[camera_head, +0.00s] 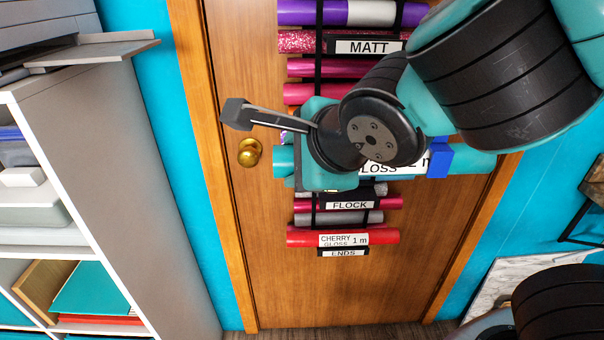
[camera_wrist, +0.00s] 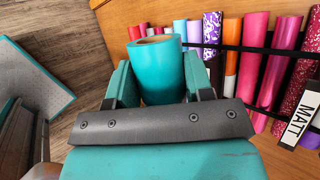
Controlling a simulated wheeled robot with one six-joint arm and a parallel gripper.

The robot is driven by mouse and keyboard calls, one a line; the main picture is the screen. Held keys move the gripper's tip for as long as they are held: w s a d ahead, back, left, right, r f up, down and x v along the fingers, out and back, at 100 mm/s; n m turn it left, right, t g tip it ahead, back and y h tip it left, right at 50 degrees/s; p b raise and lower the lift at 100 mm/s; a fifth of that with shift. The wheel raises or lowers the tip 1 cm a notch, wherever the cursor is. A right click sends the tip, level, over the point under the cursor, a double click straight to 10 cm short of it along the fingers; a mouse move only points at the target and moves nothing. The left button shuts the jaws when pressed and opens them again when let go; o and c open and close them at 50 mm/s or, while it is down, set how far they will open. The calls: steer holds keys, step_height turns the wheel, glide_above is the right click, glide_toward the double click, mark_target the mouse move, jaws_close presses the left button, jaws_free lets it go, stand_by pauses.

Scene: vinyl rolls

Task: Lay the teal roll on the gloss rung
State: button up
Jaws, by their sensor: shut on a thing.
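The teal roll (camera_wrist: 160,72) is held between the two teal fingers of my gripper (camera_wrist: 160,85) in the wrist view, its open end showing. In the head view the teal roll (camera_head: 478,162) lies roughly level across the door rack, its ends sticking out on both sides of my wrist. A white label partly reading "LOSS" and "2 m" shows on it. My arm covers its middle and much of the rack there. No gloss rung label can be read, and I cannot tell whether the roll touches a rung.
The rack hangs on a wooden door, with MATT (camera_head: 370,47), FLOCK (camera_head: 350,205) and ENDS (camera_head: 343,252) labels. A red cherry gloss roll (camera_head: 298,238) lies just above ENDS. Several pink and purple rolls fill higher rungs. A brass knob (camera_head: 250,152) and grey shelving (camera_head: 110,150) stand left.

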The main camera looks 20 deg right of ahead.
steer(key=shift+s+r, duration=0.15)
steer(key=shift+s, duration=0.1)
steer(key=shift+b, duration=0.4)
steer(key=shift+w+d, duration=0.15)
steer(key=shift+w, duration=0.05)
steer(key=w+d+f+b, duration=0.1)
steer(key=w+d, duration=0.2)
steer(key=w, duration=0.6)
steer(key=w+d+f+b, duration=0.1)
steer(key=w+d+b, duration=0.1)
steer(key=w, duration=0.7)
steer(key=shift+w+d+f, duration=0.3)
steer(key=shift+d, duration=0.2)
stand_by(0.3)
steer(key=shift+f+b, duration=0.25)
steer(key=shift+b, duration=0.05)
stand_by(0.4)
steer(key=o, duration=1.3)
steer(key=shift+o, duration=0.2)
